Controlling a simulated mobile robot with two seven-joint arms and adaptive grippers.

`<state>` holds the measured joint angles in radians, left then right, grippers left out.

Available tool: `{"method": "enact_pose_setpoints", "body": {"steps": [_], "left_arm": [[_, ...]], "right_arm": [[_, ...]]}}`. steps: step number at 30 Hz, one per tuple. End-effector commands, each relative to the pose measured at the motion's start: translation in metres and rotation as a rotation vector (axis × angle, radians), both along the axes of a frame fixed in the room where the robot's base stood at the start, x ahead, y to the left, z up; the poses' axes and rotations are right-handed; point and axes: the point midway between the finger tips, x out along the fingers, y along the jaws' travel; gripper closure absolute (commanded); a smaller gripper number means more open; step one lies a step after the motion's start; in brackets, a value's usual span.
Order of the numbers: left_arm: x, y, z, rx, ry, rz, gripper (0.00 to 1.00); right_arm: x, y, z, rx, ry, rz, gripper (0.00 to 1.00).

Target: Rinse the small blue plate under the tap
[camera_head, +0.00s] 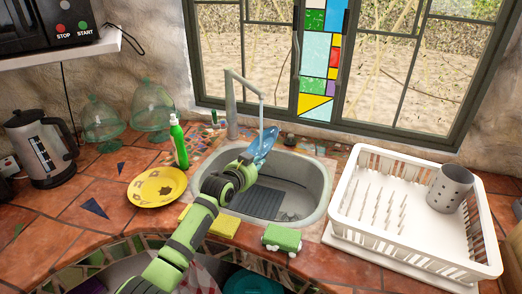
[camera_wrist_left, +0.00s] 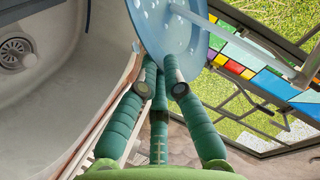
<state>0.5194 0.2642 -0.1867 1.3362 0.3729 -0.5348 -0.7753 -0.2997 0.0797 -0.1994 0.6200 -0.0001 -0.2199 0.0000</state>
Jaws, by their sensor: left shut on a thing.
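The small blue plate (camera_head: 264,143) is tilted steeply over the back of the sink, directly below the tap's spout. My left gripper (camera_head: 247,166) is shut on its lower edge. The grey tap (camera_head: 231,105) stands behind the sink (camera_head: 318,180). A thin pale vertical line runs from its spout down to the plate; I cannot tell whether it is pipe or water. My right gripper is out of view.
A white dish rack (camera_head: 375,240) with a grey cutlery cup (camera_head: 449,188) stands to the right. A yellow plate (camera_head: 157,187) and a green bottle (camera_head: 179,142) are left of the sink.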

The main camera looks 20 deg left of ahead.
Motion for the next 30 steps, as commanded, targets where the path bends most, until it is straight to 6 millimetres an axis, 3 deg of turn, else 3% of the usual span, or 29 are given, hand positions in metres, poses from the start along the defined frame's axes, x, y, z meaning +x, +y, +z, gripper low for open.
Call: {"method": "enact_pose_setpoints", "body": {"steps": [30], "left_arm": [[0.003, -0.012, 0.002, 0.000, -0.004, -0.001, 1.00]], "right_arm": [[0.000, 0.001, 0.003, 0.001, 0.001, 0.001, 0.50]]}}
